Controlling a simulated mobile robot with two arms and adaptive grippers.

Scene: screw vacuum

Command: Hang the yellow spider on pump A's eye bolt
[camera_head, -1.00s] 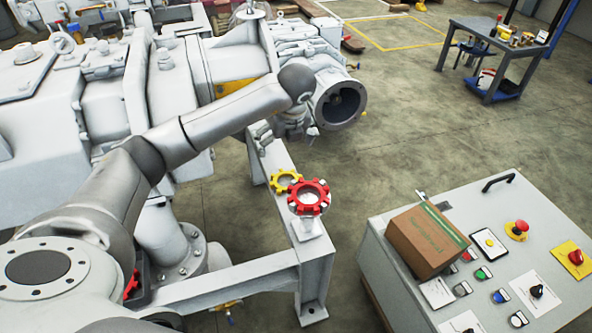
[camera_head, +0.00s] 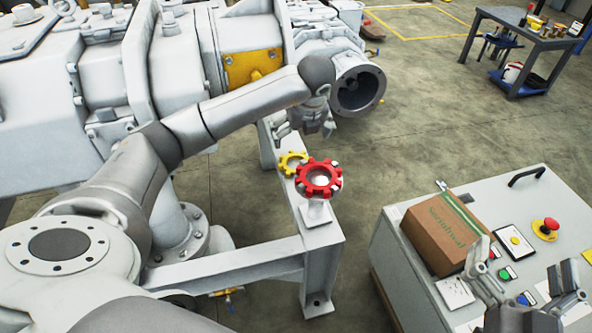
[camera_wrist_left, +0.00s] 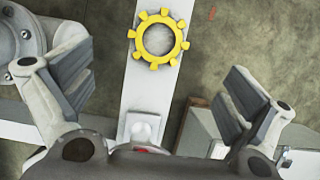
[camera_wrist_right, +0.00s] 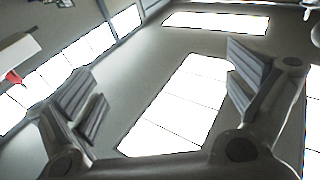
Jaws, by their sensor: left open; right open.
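The yellow spider (camera_head: 284,162), a toothed ring, lies on the white frame beam behind a red spider. It also shows in the left wrist view (camera_wrist_left: 142,40), flat on the beam, beyond my fingers and between them. My left gripper (camera_head: 305,127) is open and empty, pointing down above and behind the spider, apart from it. My right gripper (camera_head: 525,285) is open and empty over the control cabinet at the lower right. A lifting ring (camera_head: 62,6) on the large white machine is cut by the top edge; I cannot tell if it is pump A's eye bolt.
The red spider (camera_head: 319,192) sits on a post at the beam's corner. The white control cabinet (camera_head: 405,272) carries a cardboard box (camera_head: 437,240) and several buttons. A tool table (camera_head: 540,45) stands at the back right. The floor between is clear.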

